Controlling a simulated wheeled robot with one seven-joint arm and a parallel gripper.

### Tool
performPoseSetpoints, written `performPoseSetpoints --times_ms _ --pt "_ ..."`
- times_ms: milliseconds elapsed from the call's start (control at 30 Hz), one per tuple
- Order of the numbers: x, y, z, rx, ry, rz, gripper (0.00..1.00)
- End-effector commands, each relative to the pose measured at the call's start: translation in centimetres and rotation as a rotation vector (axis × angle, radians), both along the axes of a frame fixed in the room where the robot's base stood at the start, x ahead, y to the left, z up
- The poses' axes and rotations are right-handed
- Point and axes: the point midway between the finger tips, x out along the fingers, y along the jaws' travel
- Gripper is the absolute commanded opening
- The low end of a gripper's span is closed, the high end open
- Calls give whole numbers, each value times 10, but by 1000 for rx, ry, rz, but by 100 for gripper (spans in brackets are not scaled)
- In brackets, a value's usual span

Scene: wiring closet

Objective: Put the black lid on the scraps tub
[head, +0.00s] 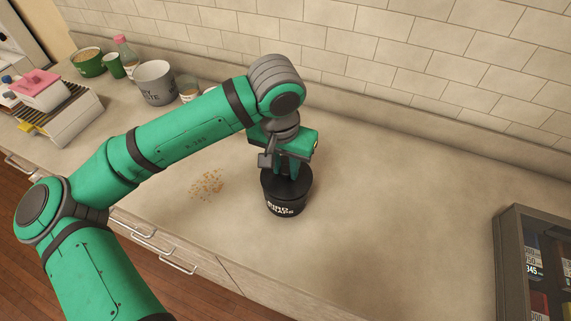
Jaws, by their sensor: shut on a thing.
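The scraps tub (285,206) is a small black tub with white lettering, upright on the counter near the middle of the head view. The black lid (272,180) is at the top of the tub, dark against dark. I cannot tell whether it is fully seated or slightly above the rim. My gripper (287,176) points down over the tub and is shut on the lid, at its middle. The fingers and wrist hide part of the lid and the tub's far rim.
Yellowish crumbs (207,184) lie on the counter left of the tub. A grey bucket (154,84), a green bowl (90,64) and a pink-topped device (42,88) stand at the back left. A dark cabinet (512,262) is at the right. The counter between is clear.

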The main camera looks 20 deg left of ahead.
Motion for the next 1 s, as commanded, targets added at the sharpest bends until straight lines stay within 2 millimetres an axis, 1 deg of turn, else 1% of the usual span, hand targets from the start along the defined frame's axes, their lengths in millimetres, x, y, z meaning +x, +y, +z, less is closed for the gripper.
performPoseSetpoints --times_ms 967,1000 --pt "0 0 -13 0 1 0 0" --pt "0 0 -12 0 0 0 31"
